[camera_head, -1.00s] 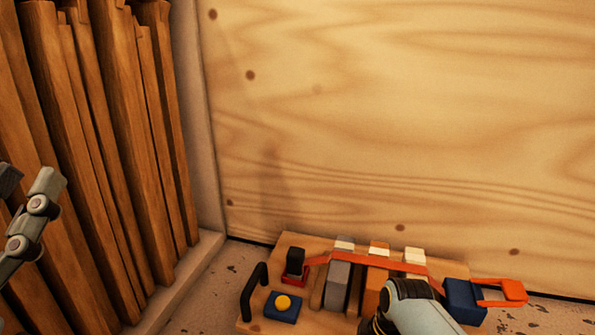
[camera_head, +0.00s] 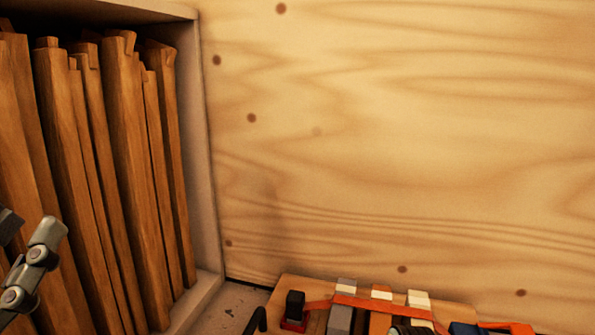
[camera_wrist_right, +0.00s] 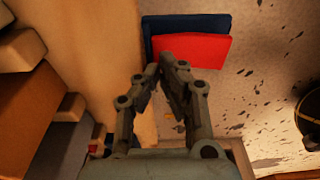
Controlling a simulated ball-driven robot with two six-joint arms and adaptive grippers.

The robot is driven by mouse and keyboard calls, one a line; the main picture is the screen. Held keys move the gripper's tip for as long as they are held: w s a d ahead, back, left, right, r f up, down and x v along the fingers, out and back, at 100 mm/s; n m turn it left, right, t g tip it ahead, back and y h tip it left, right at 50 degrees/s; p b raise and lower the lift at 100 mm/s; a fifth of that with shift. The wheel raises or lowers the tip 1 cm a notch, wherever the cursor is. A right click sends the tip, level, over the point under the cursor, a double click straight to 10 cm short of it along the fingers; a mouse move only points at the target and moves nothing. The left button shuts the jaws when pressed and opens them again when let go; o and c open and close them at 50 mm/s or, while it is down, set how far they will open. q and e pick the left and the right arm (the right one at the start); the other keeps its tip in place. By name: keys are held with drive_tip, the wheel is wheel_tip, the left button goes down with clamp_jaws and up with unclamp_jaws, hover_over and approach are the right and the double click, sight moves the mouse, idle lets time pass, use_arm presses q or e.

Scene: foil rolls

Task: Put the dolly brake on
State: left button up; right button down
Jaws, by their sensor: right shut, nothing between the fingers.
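The dolly (camera_head: 268,293), a wooden board with a strapped load, shows only its far part at the bottom of the head view. A black upright block (camera_head: 294,302) with a red base stands on its left part. I cannot tell which part is the brake. In the right wrist view, a flat red piece (camera_wrist_right: 192,50) lies over a blue piece (camera_wrist_right: 185,25) just beyond my right gripper (camera_wrist_right: 167,69). That gripper is shut and empty, its tips close together beside a pale wooden surface. My left gripper (camera_head: 28,232) is partly cut off at the left edge.
A plywood wall (camera_head: 400,150) stands close behind the dolly. A rack of upright wooden slats (camera_head: 120,170) fills the left. An orange strap (camera_head: 380,307) crosses the blocks on the dolly.

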drive_tip(key=shift+f+b, duration=0.3)
drive_tip(key=shift+f, duration=0.15)
